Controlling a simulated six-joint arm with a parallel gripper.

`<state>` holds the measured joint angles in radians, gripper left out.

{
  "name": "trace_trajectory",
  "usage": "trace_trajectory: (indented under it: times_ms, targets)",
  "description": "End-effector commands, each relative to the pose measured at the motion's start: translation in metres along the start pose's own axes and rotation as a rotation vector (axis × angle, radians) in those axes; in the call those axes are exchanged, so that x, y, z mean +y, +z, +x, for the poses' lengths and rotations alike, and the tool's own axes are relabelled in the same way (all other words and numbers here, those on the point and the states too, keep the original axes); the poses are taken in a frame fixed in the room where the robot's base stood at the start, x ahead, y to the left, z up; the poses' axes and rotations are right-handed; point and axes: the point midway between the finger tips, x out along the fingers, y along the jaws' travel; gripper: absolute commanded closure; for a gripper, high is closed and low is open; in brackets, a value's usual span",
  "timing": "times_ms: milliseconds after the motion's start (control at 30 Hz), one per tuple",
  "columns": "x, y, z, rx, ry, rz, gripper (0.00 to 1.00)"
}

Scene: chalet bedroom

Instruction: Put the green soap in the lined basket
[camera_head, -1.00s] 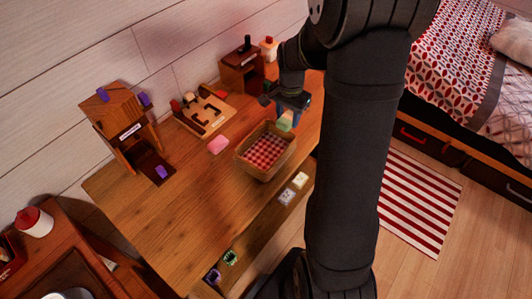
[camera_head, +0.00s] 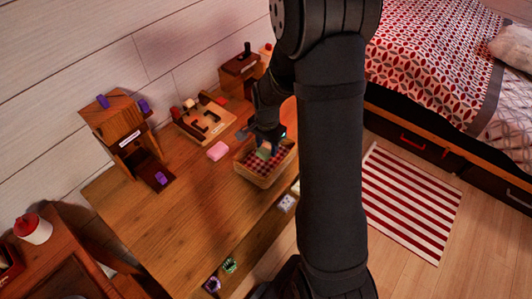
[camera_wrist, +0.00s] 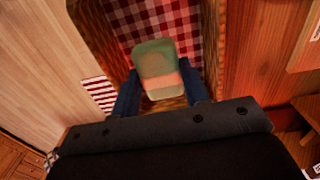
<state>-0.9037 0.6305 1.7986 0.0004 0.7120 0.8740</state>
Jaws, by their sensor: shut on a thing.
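The green soap (camera_wrist: 155,58) is a pale green block with a pinkish band, held between the fingers of my gripper (camera_wrist: 160,92) in the wrist view. The soap also shows in the head view (camera_head: 264,153), over the basket. The lined basket (camera_head: 256,178) is a woven box with a red and white checked cloth inside. In the wrist view its checked lining (camera_wrist: 185,22) lies behind the soap. My gripper (camera_head: 265,143) is shut on the soap above the basket opening. I cannot tell whether the soap touches the lining.
A pink block (camera_head: 218,151) lies on the wooden table (camera_head: 185,215), left of the basket. A wooden tray with dark fittings (camera_head: 207,122) stands behind it. A small wooden tower (camera_head: 118,125) with purple blocks stands at the left. The table's front left is clear.

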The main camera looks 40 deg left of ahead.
Motion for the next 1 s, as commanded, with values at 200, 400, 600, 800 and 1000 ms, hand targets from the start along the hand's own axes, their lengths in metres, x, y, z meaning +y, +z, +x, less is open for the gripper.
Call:
trace_trajectory:
  times_ms: [200,400,600,800,1000]
  targets:
    - [-0.003,0.001,0.014,-0.001,0.002,0.001,0.86]
    - [-0.003,0.001,0.04,-0.001,0.002,0.001,0.86]
    - [-0.003,0.001,0.042,0.001,0.0,0.001,0.86]
    - [-0.003,0.001,0.046,0.0,0.001,0.001,0.86]
    - [-0.003,0.001,0.045,0.001,0.0,0.001,0.37]
